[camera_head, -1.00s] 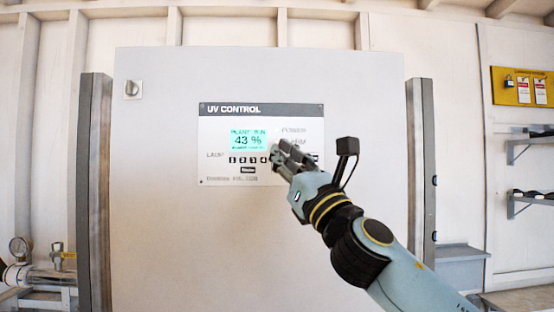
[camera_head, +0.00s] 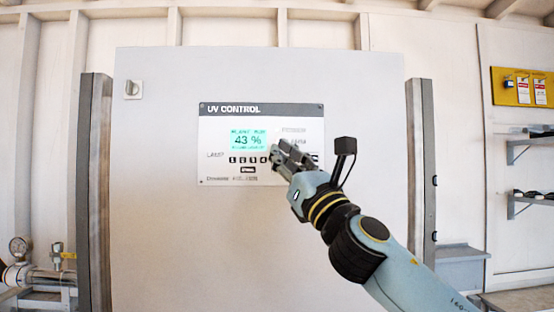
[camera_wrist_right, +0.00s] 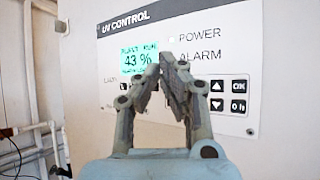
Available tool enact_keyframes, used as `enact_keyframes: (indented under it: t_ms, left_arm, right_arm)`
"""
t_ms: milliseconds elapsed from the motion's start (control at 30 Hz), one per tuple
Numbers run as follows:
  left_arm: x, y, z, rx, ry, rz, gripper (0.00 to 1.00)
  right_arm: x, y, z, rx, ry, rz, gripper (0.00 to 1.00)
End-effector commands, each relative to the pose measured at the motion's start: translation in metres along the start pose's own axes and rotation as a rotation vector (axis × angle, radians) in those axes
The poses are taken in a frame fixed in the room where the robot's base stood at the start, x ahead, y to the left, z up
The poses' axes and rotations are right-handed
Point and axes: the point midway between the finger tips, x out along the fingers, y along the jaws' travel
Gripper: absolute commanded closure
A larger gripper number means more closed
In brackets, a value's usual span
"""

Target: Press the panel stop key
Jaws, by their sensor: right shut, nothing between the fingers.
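The UV control panel (camera_head: 218,140) is a white plate with a dark header on the big cabinet door. Its lit display (camera_head: 249,140) reads 43 %. A row of small dark lamp keys (camera_head: 240,160) sits under the display, with a single dark key (camera_head: 248,170) below them; its label is too small to read. My right gripper (camera_head: 279,150) is shut and empty in front of the panel, just right of the lamp keys. In the wrist view its fingertips (camera_wrist_right: 161,66) cover part of the panel right of the display; contact cannot be told. My left gripper is out of view.
In the wrist view, arrow keys (camera_wrist_right: 216,86), an OK key (camera_wrist_right: 239,86) and a 0 h key (camera_wrist_right: 239,105) sit right of the fingers. A rotary switch (camera_head: 132,90) is at the cabinet's upper left. Pipes with a gauge (camera_head: 19,248) stand lower left; shelves are at right.

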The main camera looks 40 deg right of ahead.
Motion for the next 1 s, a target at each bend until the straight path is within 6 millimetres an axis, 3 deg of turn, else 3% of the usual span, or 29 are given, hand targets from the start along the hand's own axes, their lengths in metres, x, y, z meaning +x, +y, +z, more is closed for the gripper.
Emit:
enact_keyframes:
  t_ms: [1000]
  left_arm:
    - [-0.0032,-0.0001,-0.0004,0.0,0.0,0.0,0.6]
  right_arm:
    - [-0.0065,0.0048,0.0049,0.0,0.0,0.0,1.0]
